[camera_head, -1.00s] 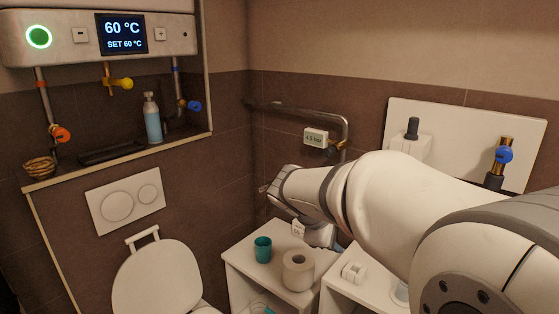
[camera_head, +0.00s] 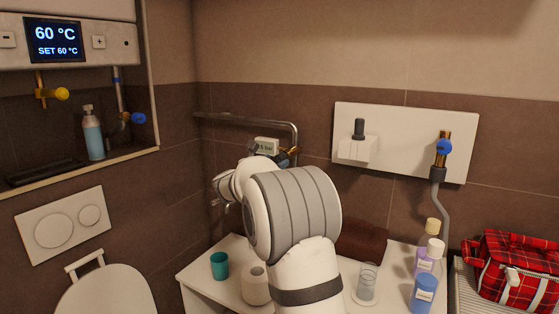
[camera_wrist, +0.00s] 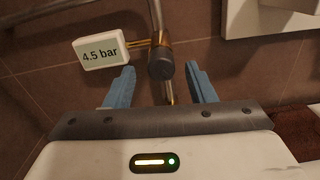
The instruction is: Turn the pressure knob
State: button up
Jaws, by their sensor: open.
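The pressure knob (camera_wrist: 161,66) is a dark round cap on a brass fitting on the wall pipe, seen in the wrist view. A white display (camera_wrist: 101,50) beside it reads 4.5 bar. My gripper (camera_wrist: 159,75) is open, its two blue fingers apart, one on each side of the knob in the picture. I cannot tell whether either finger touches it. In the head view the display (camera_head: 266,146) is partly covered by my arm, and brass parts (camera_head: 288,154) show at its right. The knob itself is hard to make out there.
A grey pipe (camera_head: 270,120) runs along the wall. A white panel (camera_head: 402,120) with a blue valve (camera_head: 443,147) is at right.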

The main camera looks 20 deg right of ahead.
jog(key=shift+x, duration=1.3)
jog(key=shift+c, duration=0.5)
